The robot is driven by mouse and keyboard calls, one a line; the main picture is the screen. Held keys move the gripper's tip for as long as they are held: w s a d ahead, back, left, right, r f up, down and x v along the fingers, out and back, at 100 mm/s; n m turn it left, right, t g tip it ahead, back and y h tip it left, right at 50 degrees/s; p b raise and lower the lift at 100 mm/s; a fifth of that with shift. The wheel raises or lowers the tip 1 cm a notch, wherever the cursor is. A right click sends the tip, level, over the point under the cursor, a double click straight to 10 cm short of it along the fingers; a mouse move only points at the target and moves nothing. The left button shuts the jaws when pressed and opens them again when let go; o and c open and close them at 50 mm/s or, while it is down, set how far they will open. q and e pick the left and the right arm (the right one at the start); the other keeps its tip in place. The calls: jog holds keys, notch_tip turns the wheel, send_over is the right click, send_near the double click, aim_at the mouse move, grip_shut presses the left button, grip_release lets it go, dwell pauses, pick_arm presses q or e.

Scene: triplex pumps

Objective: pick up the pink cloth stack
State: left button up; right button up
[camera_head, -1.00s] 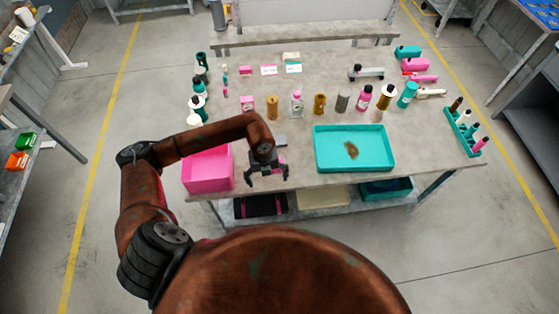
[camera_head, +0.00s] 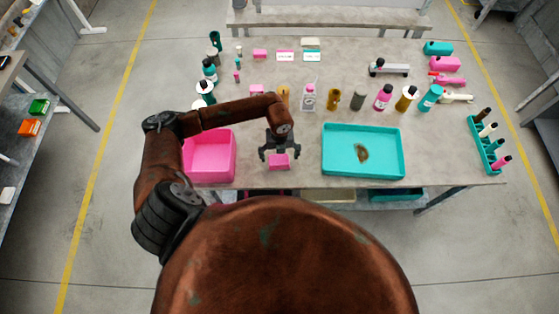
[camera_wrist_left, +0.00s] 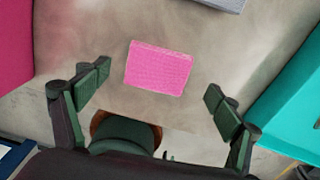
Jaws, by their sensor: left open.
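The pink cloth stack (camera_head: 279,162) lies on the grey table near its front edge. It shows as a flat pink block in the left wrist view (camera_wrist_left: 159,68), with bare tabletop around it. My left gripper (camera_head: 280,155) is open above the stack, with one finger to each side of it in the head view. In the left wrist view, the open fingers (camera_wrist_left: 157,86) appear at either side and below the stack, apart from it. Nothing is held. My right gripper is not in view.
A pink bin (camera_head: 211,157) stands close on the left. A teal tray (camera_head: 363,172) with a brown item in it stands on the right. Bottles and a teal rack (camera_head: 486,147) stand further back and right. Clear tabletop surrounds the stack.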

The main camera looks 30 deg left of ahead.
pick_arm(q)
notch_tip(320, 180, down, 2)
jog(key=shift+s+a+f, duration=0.1)
jog(key=shift+f, duration=0.1)
jog(key=c, duration=1.2)
jog(key=shift+o, duration=0.2)
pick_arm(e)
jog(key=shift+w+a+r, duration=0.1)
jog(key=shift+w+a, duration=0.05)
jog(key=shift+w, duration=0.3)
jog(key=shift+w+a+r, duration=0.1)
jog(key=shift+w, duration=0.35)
